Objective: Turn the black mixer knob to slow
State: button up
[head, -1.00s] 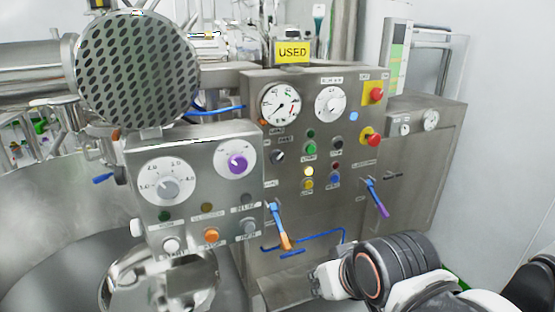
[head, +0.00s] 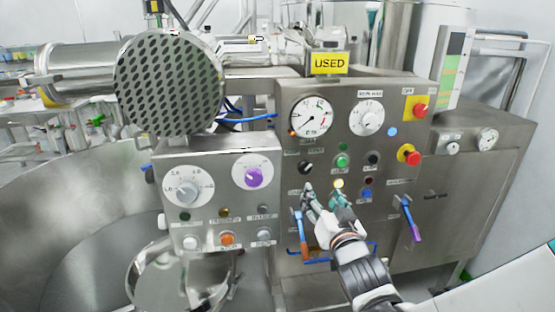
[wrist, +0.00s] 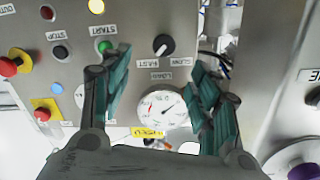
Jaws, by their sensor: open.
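The black mixer knob (head: 306,167) is on the steel control panel, below the left dial gauge. In the wrist view the knob (wrist: 164,45) shows upside down, between and beyond my fingers, by the FAST label (wrist: 147,63) and SLOW label (wrist: 180,62). Its pale pointer mark seems to lean to the FAST side. My gripper (head: 320,194) is just below and right of the knob in the head view. In the wrist view my gripper (wrist: 161,58) has its green-padded fingers spread on either side of the knob, with nothing between them touching.
A green START button (wrist: 104,45) lies close to one finger. Red emergency buttons (head: 409,155) sit at the panel's right. A blue-and-orange valve handle (head: 302,235) hangs below. A smaller box (head: 220,200) with a purple knob (head: 254,177) juts out at left.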

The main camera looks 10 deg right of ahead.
aim_at(306, 169)
jog(key=w+b, duration=0.1)
jog(key=w, duration=0.6)
jog(key=w+b, duration=0.1)
jog(key=w, duration=0.6)
jog(key=shift+a+r, duration=0.2)
jog(key=c, duration=1.1)
